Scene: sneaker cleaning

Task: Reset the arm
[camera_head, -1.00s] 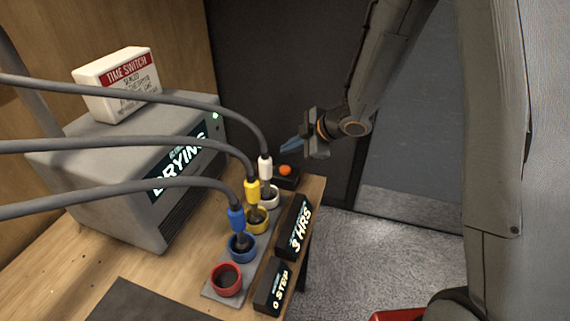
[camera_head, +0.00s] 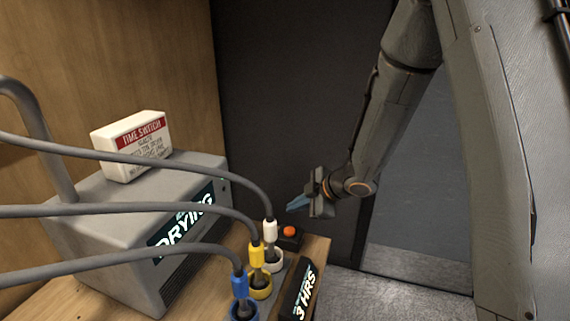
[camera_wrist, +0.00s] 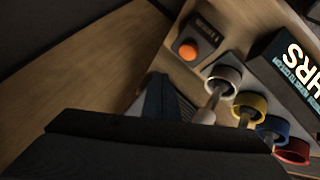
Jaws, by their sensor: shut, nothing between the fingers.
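My gripper (camera_head: 298,204) is shut and empty. In the head view it points left, in the air near the right end of the bench, a little above the orange button (camera_head: 289,231). In the wrist view my dark gripper (camera_wrist: 158,92) fills the lower part, and the orange button (camera_wrist: 188,50) shows just beyond its tips. My arm reaches down from the upper right of the head view.
The grey DRYING machine (camera_head: 130,215) stands at left with a TIME SWITCH box (camera_head: 130,147) on top. Cables arch to white (camera_head: 270,232), yellow (camera_head: 257,256) and blue (camera_head: 240,286) plugs in rings. A 3 HRS display (camera_head: 302,292) stands beside them. Right of the bench is open floor.

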